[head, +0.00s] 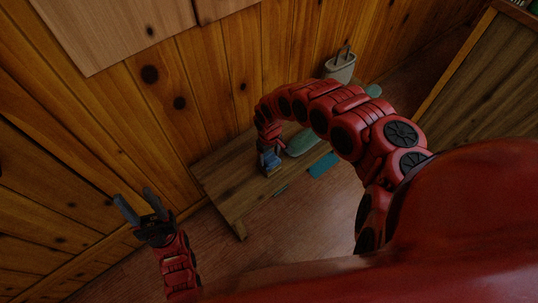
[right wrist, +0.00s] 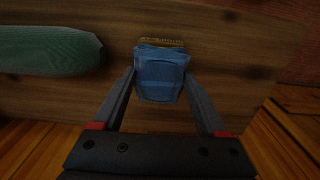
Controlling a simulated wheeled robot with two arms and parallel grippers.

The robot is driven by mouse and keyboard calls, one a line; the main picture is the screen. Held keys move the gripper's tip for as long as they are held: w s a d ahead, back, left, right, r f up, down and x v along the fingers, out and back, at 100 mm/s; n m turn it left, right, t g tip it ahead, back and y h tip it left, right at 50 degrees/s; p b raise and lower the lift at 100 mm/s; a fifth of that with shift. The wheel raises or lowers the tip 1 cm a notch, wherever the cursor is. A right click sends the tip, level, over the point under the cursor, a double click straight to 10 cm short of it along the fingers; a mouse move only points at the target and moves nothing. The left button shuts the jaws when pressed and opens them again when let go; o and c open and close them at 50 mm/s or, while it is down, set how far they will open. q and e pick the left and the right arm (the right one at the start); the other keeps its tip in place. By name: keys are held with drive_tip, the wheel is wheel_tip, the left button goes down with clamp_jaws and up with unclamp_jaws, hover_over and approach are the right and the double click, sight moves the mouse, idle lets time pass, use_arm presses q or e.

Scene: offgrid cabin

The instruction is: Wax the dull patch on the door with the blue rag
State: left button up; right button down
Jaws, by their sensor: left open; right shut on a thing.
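The blue rag (right wrist: 160,80) sits between the two fingers of my right gripper (right wrist: 160,72), which is shut on it. In the head view the blue rag (head: 269,160) is over the wooden bench (head: 222,182); I cannot tell whether it touches the bench. A tan ribbed edge (right wrist: 161,43) shows just beyond the rag. My left gripper (head: 137,205) is open and empty, its fingers spread, near the plank wall at lower left. I cannot make out a door or a dull patch for certain.
A green rounded object (right wrist: 48,50) lies on the bench beside the rag. A pale container with upright items (head: 340,67) stands farther back. A teal flat piece (head: 322,165) is by the bench's edge. A pale wooden panel (head: 112,30) is on the wall.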

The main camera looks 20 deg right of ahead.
sight(269, 157)
drive_tip(key=shift+f+b, duration=0.35)
drive_tip(key=shift+f, duration=0.15)
idle(0.8)
drive_tip(key=shift+r, duration=0.1)
idle(1.0)
wheel_tip(269, 157, up, 7)
drive_tip(key=p, duration=0.7)
idle(0.6)
